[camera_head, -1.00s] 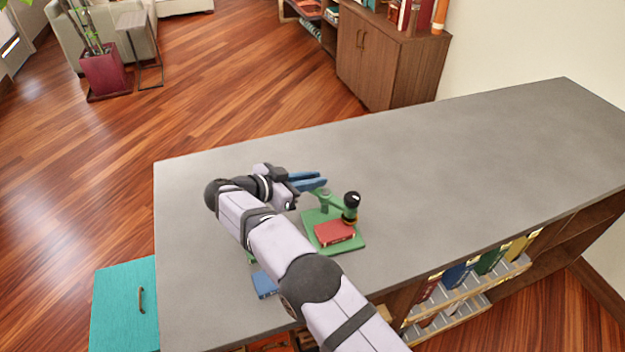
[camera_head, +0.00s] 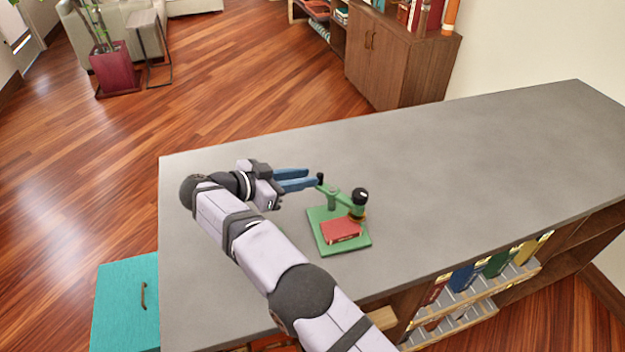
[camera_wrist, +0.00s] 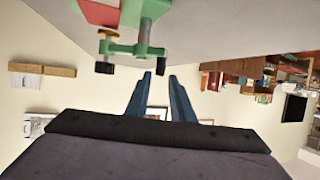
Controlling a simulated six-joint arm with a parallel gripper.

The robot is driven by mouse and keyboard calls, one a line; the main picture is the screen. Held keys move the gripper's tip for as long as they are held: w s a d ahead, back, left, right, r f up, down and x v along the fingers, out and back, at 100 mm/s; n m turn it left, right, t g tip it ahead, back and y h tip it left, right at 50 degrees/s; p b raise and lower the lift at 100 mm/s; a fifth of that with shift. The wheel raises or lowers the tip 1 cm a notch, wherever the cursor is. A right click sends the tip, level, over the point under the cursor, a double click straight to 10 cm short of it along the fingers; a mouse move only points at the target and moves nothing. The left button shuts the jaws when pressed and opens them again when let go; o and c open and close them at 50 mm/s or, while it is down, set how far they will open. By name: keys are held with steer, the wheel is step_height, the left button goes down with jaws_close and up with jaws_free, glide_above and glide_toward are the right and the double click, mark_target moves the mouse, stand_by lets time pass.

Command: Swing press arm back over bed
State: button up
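The press has a green base (camera_head: 326,246) on the grey counter, with a red book (camera_head: 341,231) lying on its bed. Its green press arm (camera_head: 336,197) stands above the base's back part. A black knob (camera_head: 361,195) tops its right end, and a small black handle tip (camera_head: 320,178) shows at its left end. My gripper (camera_head: 318,177) is left of and behind the press, its blue fingers pointing right at the handle end. The press arm (camera_wrist: 133,50) shows beyond the tips; contact is unclear.
The grey counter (camera_head: 455,165) is clear to the right and behind the press. Books stand on racks (camera_head: 470,290) below its front edge. A teal cabinet (camera_head: 125,300) stands at lower left. My arm crosses the counter's front left and hides part of it.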

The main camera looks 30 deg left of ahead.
steer(key=shift+v, duration=0.8)
